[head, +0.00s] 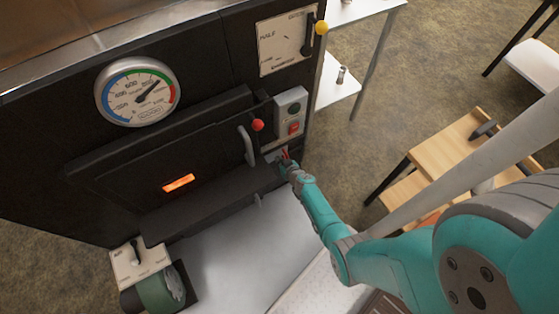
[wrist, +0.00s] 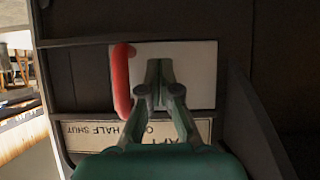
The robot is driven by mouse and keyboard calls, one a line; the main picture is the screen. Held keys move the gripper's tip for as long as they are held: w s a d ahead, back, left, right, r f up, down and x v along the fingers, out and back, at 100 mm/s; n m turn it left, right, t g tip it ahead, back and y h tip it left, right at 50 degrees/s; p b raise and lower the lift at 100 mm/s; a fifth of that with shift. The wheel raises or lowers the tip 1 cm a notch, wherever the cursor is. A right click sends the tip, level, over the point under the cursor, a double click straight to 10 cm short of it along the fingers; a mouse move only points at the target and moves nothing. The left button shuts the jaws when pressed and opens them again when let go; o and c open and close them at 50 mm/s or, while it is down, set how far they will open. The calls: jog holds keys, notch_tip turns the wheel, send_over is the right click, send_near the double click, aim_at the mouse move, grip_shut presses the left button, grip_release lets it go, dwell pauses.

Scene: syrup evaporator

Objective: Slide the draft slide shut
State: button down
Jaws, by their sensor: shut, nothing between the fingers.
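The draft slide is a pale flat plate (wrist: 200,75) set between dark rails in the wrist view, with a red upright handle (wrist: 122,82) at its left end. My gripper (wrist: 160,68) is shut and empty in front of the plate, just right of the red handle. I cannot tell whether a finger touches the handle. Below the plate is a cream label (wrist: 85,134), upside down, with HALF and SHUT legible and part hidden by my gripper. In the head view my gripper (head: 286,161) is at the evaporator's lower right, where the slide is mostly hidden.
A firebox door with a curved handle (head: 246,146) and a red-knobbed lever (head: 258,125) are left of my gripper. A switch box (head: 291,113) is just above. A round gauge (head: 138,91) is at upper left. A wooden stool (head: 450,145) stands right of my arm.

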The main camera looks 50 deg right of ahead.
jog(key=shift+s+d, duration=0.45)
jog(key=shift+d, duration=1.1)
jog(key=shift+s+d, duration=0.4)
jog(key=shift+d, duration=1.1)
jog(key=shift+s+d, duration=0.45)
jog(key=shift+d, duration=1.1)
jog(key=shift+a, duration=0.15)
jog(key=shift+w+a, duration=0.15)
jog(key=shift+a, duration=0.35)
jog(key=s+a+r, duration=0.2)
jog(key=s, duration=0.6)
jog(key=shift+s+a, duration=0.2)
jog(key=shift+s, duration=0.1)
